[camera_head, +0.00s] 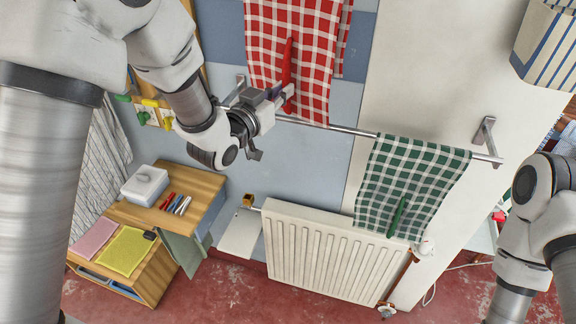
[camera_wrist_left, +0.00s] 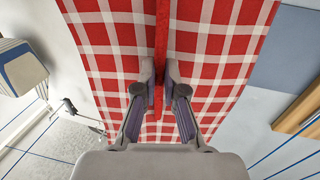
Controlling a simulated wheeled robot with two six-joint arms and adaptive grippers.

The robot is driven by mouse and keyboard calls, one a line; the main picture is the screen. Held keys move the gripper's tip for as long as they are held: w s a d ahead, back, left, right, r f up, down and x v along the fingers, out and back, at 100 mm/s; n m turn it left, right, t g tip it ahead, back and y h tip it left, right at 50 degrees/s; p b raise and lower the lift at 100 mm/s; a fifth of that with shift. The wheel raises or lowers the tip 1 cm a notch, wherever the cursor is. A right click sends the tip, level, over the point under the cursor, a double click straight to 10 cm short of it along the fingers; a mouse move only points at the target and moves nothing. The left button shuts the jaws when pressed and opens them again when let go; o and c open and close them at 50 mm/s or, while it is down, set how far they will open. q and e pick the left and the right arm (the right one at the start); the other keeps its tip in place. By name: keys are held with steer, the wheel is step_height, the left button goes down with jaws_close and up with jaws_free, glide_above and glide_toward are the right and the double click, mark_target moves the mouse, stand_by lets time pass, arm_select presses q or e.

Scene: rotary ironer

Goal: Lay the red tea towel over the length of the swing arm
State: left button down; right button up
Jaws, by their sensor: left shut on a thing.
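The red-and-white checked tea towel (camera_head: 300,50) hangs spread out at the top of the head view, its upper end cut off by the frame. A plain red strip (camera_head: 287,65) stands out from its face. My left gripper (camera_head: 283,95) is shut on this strip, which also shows between the fingers in the left wrist view (camera_wrist_left: 161,55). A long metal bar (camera_head: 345,129), seemingly the swing arm, runs rightward just by the towel's lower edge. I cannot tell whether they touch. My right arm is at the right edge; its gripper is out of view.
A green checked towel (camera_head: 415,175) hangs over the bar's right part, near a wall bracket (camera_head: 487,130). A white radiator (camera_head: 325,255) stands below. A wooden unit (camera_head: 190,185) with a white box (camera_head: 144,186) is at lower left. A striped box (camera_head: 545,45) is at upper right.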

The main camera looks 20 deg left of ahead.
arm_select(q)
steer(key=shift+s, duration=0.1)
steer(key=s+b, duration=0.2)
steer(key=s, duration=0.6)
steer(key=shift+a, duration=0.25)
steer(key=shift+w, duration=0.1)
step_height(320, 180, down, 42)
steer(key=n+y+b, duration=0.2)
steer(key=y+b, duration=0.1)
steer(key=b, duration=1.1)
steer(key=shift+w+a+r+n+t+y+p, duration=0.1)
steer(key=shift+w+a+r+n+y, duration=0.1)
steer(key=shift+w+r+y, duration=0.3)
steer(key=shift+w+a+r+n+t+y+p, duration=0.1)
steer(key=shift+w+a+r+n+y+p, duration=0.1)
steer(key=shift+w+r, duration=0.5)
steer(key=shift+w+a+r+n+t+y+p, duration=0.1)
steer(key=shift+w+a+r+n+y, duration=0.15)
steer(key=shift+w+r, duration=0.35)
